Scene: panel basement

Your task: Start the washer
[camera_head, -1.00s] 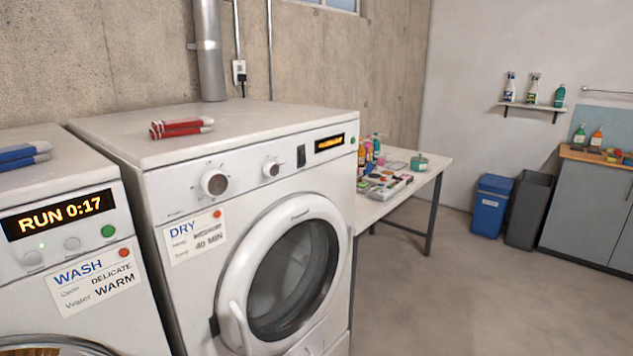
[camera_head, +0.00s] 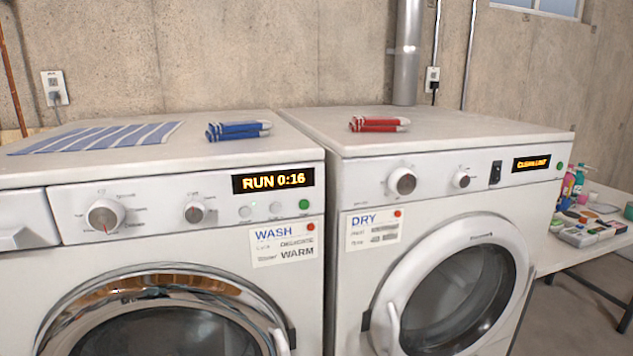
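The washer (camera_head: 200,160) stands on the left, its display (camera_head: 272,180) reading "RUN 0:16". Its panel has a large dial (camera_head: 105,216), a smaller dial (camera_head: 195,212), two pale buttons and a green button (camera_head: 304,204). A "WASH" card (camera_head: 284,243) with a red dot shows "WARM"; its smaller line is blurred. The round chrome-rimmed door (camera_head: 160,285) looks shut, with its lower part out of frame. Neither of my grippers is in view.
The dryer (camera_head: 350,190) stands to the right, its door shut and its display blurred. Blue folded cloth (camera_head: 238,131) and a striped cloth (camera_head: 95,138) lie on the washer, red folded cloth (camera_head: 378,124) on the dryer. A cluttered table (camera_head: 590,255) stands at far right.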

